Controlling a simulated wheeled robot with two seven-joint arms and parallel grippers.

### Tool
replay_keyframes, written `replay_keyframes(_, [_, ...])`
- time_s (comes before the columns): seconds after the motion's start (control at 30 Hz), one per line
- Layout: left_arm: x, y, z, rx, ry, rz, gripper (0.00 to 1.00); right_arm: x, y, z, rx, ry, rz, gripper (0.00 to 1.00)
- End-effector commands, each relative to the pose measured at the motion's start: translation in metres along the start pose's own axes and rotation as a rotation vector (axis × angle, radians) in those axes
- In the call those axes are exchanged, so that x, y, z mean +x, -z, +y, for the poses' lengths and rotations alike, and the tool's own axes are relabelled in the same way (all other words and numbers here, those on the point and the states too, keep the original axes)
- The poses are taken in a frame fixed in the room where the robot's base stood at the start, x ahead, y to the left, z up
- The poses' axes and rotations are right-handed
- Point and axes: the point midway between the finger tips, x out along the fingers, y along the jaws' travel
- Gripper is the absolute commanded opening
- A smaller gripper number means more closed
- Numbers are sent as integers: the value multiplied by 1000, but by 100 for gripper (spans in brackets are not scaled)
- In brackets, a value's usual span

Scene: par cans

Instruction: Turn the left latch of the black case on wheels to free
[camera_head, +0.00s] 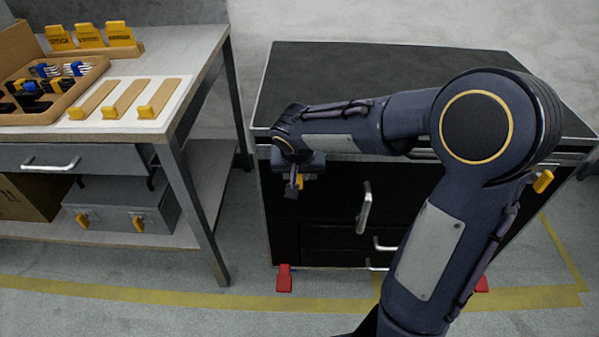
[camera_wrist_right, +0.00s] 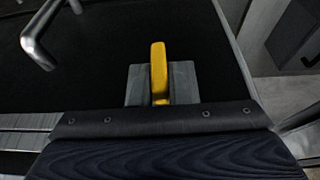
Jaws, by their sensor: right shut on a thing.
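The black case on wheels (camera_head: 290,232) stands on the floor in the middle and right of the head view, with a flat black top edged in metal. Its left latch (camera_head: 300,183) is a small yellow handle at the upper left of the front, mostly hidden by my gripper. My right gripper (camera_head: 292,190) is at this latch. In the right wrist view the yellow latch (camera_wrist_right: 158,68) sticks up between the two grey fingers (camera_wrist_right: 160,88), which are shut on it. The yellow right latch (camera_head: 543,181) shows beyond my arm. My left gripper is not in view.
A bare metal drawer handle (camera_head: 364,208) is right of the gripper; it shows in the right wrist view (camera_wrist_right: 40,38). Red wheel pedals (camera_head: 284,278) sit at the case's foot. A workbench (camera_head: 120,128) with yellow-tipped pieces and a tray stands left, with a grey box (camera_head: 120,208) below.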

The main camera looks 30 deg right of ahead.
Motion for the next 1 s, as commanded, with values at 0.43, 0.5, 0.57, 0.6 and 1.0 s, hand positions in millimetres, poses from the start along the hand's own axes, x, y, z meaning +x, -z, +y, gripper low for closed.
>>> replay_keyframes(0.43, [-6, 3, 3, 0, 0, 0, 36, 0, 0, -6, -114, -267, 0, 0])
replay_keyframes(0.5, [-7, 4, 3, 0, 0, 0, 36, 0, -1, -8, -141, -329, 0, 0])
replay_keyframes(0.57, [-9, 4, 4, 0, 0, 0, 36, 0, -1, -8, -163, -383, 0, 0])
replay_keyframes(0.6, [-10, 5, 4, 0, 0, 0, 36, 1, -1, -8, -178, -419, 0, 0])
replay_keyframes(1.0, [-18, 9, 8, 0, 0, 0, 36, 4, -2, -13, -322, -772, 1, 0])
